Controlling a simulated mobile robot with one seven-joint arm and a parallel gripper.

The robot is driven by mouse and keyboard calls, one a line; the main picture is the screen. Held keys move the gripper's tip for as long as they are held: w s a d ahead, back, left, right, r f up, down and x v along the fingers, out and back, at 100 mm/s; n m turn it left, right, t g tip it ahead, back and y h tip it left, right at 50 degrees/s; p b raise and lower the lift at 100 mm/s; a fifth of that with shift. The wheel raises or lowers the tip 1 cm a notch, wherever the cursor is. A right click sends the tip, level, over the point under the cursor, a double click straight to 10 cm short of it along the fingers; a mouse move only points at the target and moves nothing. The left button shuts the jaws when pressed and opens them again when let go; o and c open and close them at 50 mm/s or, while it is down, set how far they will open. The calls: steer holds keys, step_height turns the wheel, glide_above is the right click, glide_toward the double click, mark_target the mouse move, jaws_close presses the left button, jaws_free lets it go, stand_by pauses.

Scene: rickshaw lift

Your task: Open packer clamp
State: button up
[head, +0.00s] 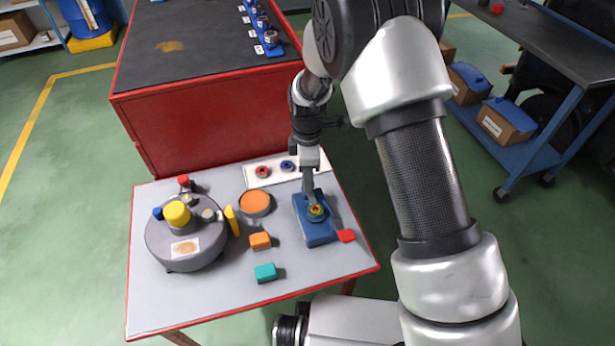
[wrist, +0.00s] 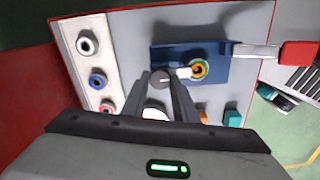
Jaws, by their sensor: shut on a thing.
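The packer clamp is a blue block (head: 322,236) on the right of the small table, also visible in the wrist view (wrist: 218,47). An orange and green ring (head: 316,211) sits on it, and it shows in the wrist view (wrist: 199,70). A metal lever with a red handle (head: 347,235) extends from one side; the handle shows at right in the wrist view (wrist: 299,53). My gripper (head: 308,190) points down over the block's far end. Its fingers (wrist: 162,88) are shut on a dark round knob (wrist: 160,77) with a pale bar reaching toward the ring.
A white strip (head: 250,181) behind the clamp carries a red ring (head: 262,171) and a blue ring (head: 287,165). A round grey device (head: 190,262) stands at left. An orange disc (head: 256,203), orange block (head: 260,241) and teal block (head: 266,272) lie between.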

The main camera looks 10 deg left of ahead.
steer(key=shift+m, duration=0.3)
steer(key=m+p, duration=0.1)
steer(key=m, duration=0.2)
steer(key=shift+r+m, duration=0.1)
steer(key=shift+m, duration=0.3)
steer(key=m, duration=0.4)
steer(key=shift+w+p, duration=0.1)
steer(key=shift+p, duration=0.25)
steer(key=m, duration=0.5)
steer(key=shift+p, duration=0.3)
steer(key=m, duration=0.4)
steer(key=shift+m+p, duration=0.3)
steer(key=o, duration=1.1)
